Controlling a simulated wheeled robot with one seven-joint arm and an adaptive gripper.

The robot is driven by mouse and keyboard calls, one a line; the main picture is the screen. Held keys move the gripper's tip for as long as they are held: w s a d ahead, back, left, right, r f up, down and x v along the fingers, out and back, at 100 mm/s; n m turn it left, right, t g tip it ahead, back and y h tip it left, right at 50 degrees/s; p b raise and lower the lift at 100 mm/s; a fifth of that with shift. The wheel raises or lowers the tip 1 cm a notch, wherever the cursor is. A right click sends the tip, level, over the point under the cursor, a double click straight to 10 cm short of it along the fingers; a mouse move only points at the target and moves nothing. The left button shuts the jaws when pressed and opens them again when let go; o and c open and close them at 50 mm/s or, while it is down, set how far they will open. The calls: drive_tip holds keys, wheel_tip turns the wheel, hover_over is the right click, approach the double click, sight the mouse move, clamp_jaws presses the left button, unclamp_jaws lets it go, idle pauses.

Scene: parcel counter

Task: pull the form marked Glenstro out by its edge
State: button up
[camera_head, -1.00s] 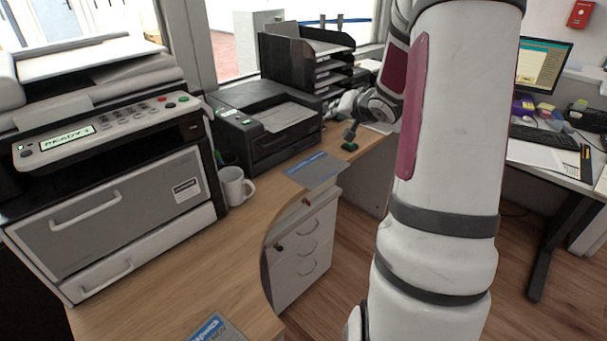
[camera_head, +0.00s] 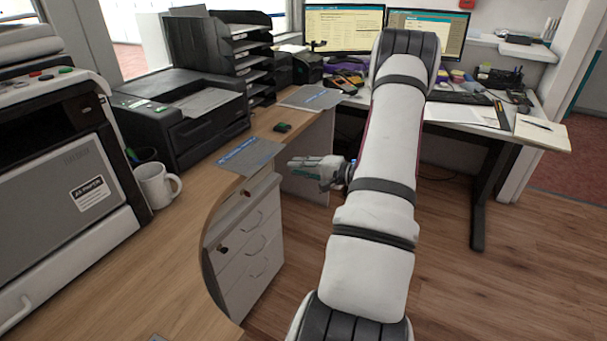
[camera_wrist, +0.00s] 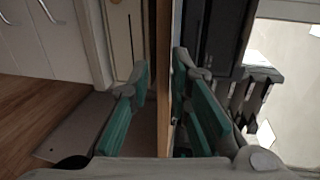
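A form with a blue header (camera_head: 250,155) lies at the counter's curved edge, above the drawers. A second form (camera_head: 312,97) lies farther back on the counter. Their print is too small to read, so I cannot tell which is marked Glenstro. My gripper (camera_head: 304,168) is to the right of the nearer form, beside the counter edge and apart from that form. In the wrist view my gripper (camera_wrist: 160,110) is open, its teal pads either side of the brown counter edge (camera_wrist: 164,60) seen edge-on. I cannot make out a sheet between the pads.
A small dark green object (camera_head: 282,127) sits on the counter between the two forms. A white mug (camera_head: 156,185), a black printer (camera_head: 180,112) and a paper tray stack (camera_head: 228,50) stand to the left. Drawers (camera_head: 245,245) are under the counter. The floor at right is open.

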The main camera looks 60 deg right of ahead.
sight(269, 159)
drive_tip(key=shift+r+b+x, duration=0.25)
drive_tip(key=shift+r+x, duration=0.05)
drive_tip(key=shift+x, duration=1.3)
drive_tip(key=shift+r+b+x, duration=0.25)
drive_tip(key=shift+r+x, duration=0.05)
drive_tip(key=shift+x, duration=1.3)
drive_tip(key=shift+r+b+x, duration=0.25)
drive_tip(key=shift+r+x, duration=0.05)
drive_tip(key=shift+x, duration=1.35)
drive_tip(key=shift+w, duration=0.15)
clamp_jaws()
